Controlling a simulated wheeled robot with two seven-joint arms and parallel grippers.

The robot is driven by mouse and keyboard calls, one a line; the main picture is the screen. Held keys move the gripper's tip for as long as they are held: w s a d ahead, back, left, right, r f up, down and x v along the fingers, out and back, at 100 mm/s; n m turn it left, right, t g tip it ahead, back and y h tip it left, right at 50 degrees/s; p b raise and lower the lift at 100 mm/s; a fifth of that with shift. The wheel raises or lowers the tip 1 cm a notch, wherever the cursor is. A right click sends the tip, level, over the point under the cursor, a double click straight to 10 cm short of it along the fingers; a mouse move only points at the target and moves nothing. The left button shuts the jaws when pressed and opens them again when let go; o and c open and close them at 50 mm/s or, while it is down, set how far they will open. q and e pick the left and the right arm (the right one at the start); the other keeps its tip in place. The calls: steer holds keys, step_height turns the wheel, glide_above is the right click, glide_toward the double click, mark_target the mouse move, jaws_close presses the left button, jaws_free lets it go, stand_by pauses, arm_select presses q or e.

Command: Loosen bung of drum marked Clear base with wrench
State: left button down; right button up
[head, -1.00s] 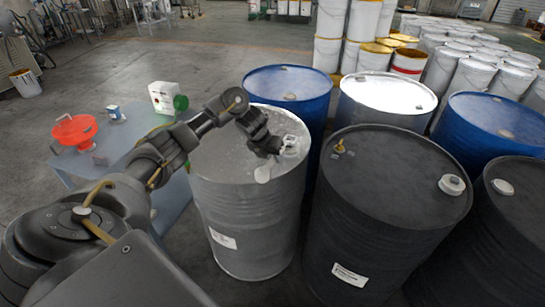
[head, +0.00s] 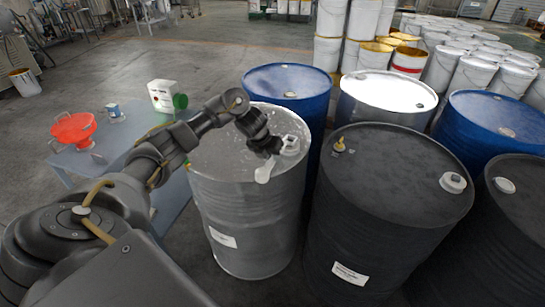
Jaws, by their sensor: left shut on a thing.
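My left gripper (head: 272,150) is over the right part of the grey drum's top. It is shut on a pale wrench (head: 263,174), whose lower end shows below the fingers. The grey drum (head: 240,220) stands upright with a white label whose text is too small to read. A light bung (head: 290,145) on its lid lies right beside the gripper; I cannot tell whether the wrench touches it. The black drum (head: 385,230) to its right also has a label too small to read, and a white bung (head: 453,182). My right gripper is not in view.
Blue drums (head: 288,83) and a silver-topped drum (head: 388,92) stand behind. Another black drum (head: 510,230) stands at the right. A blue-grey table (head: 120,144) at the left holds a red funnel (head: 74,129), a small can (head: 115,112) and a white container (head: 162,95). Open floor lies behind the table.

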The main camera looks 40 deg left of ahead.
arm_select(q)
steer(key=shift+f+b, duration=0.5)
steer(key=shift+f, duration=0.15)
steer(key=shift+d, duration=0.1)
steer(key=shift+d+r+n+p, duration=0.15)
steer(key=shift+d+n+p, duration=0.25)
steer(key=shift+p, duration=0.3)
steer(key=shift+w+d+n+y+p, duration=0.15)
steer(key=shift+d+n+y+p, duration=0.15)
steer(key=shift+d+p, duration=0.3)
steer(key=shift+w+d+f+n+y+p, duration=0.15)
steer(key=shift+w+d+n+p, duration=0.1)
steer(key=shift+d+n+p, duration=0.25)
steer(key=shift+w+d+f+n+y+p, duration=0.15)
steer(key=shift+w+d+n+p, duration=0.1)
steer(key=shift+d+n+p, duration=0.25)
steer(key=shift+d+r, duration=0.1)
steer(key=shift+r, duration=0.05)
